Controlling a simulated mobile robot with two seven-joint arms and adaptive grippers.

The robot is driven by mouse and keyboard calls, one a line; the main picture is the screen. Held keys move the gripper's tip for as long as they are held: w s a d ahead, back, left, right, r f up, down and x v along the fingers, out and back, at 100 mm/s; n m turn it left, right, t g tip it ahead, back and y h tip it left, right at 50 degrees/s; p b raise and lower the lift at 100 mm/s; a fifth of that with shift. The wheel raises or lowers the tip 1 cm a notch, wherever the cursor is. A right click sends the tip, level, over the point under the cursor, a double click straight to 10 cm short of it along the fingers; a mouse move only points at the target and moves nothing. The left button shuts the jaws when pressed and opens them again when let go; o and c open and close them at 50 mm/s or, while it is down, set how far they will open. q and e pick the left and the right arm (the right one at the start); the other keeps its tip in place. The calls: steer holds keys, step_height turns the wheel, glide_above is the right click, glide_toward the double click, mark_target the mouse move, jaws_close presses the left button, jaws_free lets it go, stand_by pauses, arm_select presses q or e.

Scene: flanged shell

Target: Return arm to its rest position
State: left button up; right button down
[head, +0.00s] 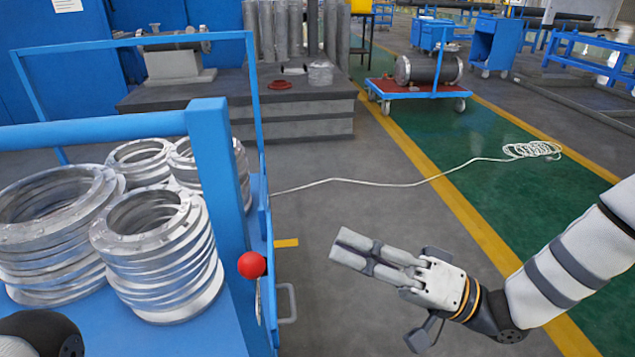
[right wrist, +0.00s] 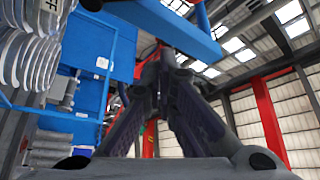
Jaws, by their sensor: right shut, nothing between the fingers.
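My right arm comes in from the right in the head view. Its right gripper (head: 345,248) points left, with its two fingers together and nothing between them. It hangs over the grey floor, to the right of the blue cart and apart from it. In the right wrist view the gripper's dark fingers (right wrist: 163,65) close towards each other against the hall's roof and wall. My left gripper does not show; only a dark rounded part, which may be mine, shows at the bottom left of the head view.
A blue cart (head: 215,160) with frame bars carries several stacks of metal flange rings (head: 160,265). A red ball knob (head: 251,265) and a handle (head: 287,303) stick out at its right side. A white cable (head: 400,184) lies on the floor. A blue-and-red trolley (head: 415,91) stands farther back.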

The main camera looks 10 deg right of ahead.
steer(key=s+f+m+g+h+p, duration=0.2)
steer(key=s+f+h+p, duration=0.1)
steer(key=s+f+h, duration=0.5)
steer(key=s+f+m+g+h+p, duration=0.1)
steer(key=s+f+g+h+p, duration=0.2)
steer(key=s+f, duration=0.5)
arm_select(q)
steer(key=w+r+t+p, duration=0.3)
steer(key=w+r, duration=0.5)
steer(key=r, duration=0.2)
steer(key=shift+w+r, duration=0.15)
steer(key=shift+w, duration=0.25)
arm_select(e)
steer(key=s+d+f+g+h, duration=0.1)
steer(key=s+d+g+h, duration=0.2)
steer(key=s+d, duration=0.3)
steer(key=s+d+f+n+g+h, duration=0.1)
steer(key=s+d+h, duration=0.4)
steer(key=s, duration=1)
steer(key=d+f+g, duration=0.1)
steer(key=g, duration=0.1)
steer(key=shift+s+n+g, duration=0.25)
steer(key=shift+n+g, duration=0.05)
steer(key=shift+g, duration=0.1)
